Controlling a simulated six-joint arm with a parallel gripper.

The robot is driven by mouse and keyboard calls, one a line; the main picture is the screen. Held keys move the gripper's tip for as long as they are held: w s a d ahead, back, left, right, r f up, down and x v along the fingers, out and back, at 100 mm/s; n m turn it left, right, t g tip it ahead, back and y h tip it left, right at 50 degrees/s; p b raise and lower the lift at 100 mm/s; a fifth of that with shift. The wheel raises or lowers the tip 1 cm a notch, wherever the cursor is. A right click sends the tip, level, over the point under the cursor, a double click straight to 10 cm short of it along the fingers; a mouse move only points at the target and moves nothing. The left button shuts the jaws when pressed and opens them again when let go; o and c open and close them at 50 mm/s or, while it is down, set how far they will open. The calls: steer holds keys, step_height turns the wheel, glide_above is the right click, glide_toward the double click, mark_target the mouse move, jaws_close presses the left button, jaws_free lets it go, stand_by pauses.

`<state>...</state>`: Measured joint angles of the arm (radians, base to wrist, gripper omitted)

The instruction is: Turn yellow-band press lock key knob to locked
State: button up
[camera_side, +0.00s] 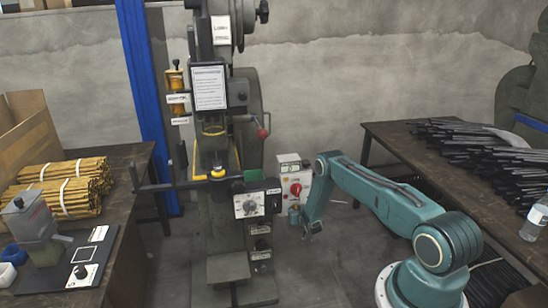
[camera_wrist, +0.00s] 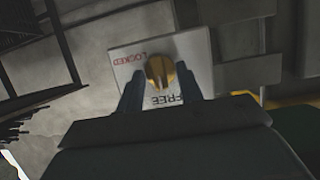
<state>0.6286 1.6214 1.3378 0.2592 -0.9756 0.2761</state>
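The yellow lock knob (camera_wrist: 159,70) is on a pale plate (camera_wrist: 128,50) in the wrist view, where the lettering appears upside down. LOCKED is at the knob's upper left and FREE just below it. The knob's ridge runs roughly up and down in the picture, with its lower end towards FREE. My gripper (camera_wrist: 160,76) has one finger on each side of the knob. The fingers are spread, with a slight gap to the knob; contact is not clear. In the side view the press (camera_side: 212,130) with yellow parts stands in the middle; I cannot make out the lock knob there.
A control box with a red knob (camera_side: 295,189) stands beside the press, close to my arm.

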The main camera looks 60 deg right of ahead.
jaws_close()
steer(key=shift+m, duration=0.3)
steer(key=m+t+y, duration=0.1)
steer(key=m+t, duration=0.1)
steer(key=m, duration=0.2)
steer(key=m+t+y, duration=0.1)
steer(key=m+t, duration=0.1)
steer(key=m, duration=0.2)
steer(key=f+m+t, duration=0.1)
steer(key=m+t, duration=0.2)
steer(key=m, duration=0.1)
steer(key=shift+s+d+m+y, duration=0.3)
steer(key=shift+s+m+y, duration=0.05)
steer(key=shift+m+y, duration=0.05)
stand_by(0.6)
stand_by(0.5)
jaws_free()
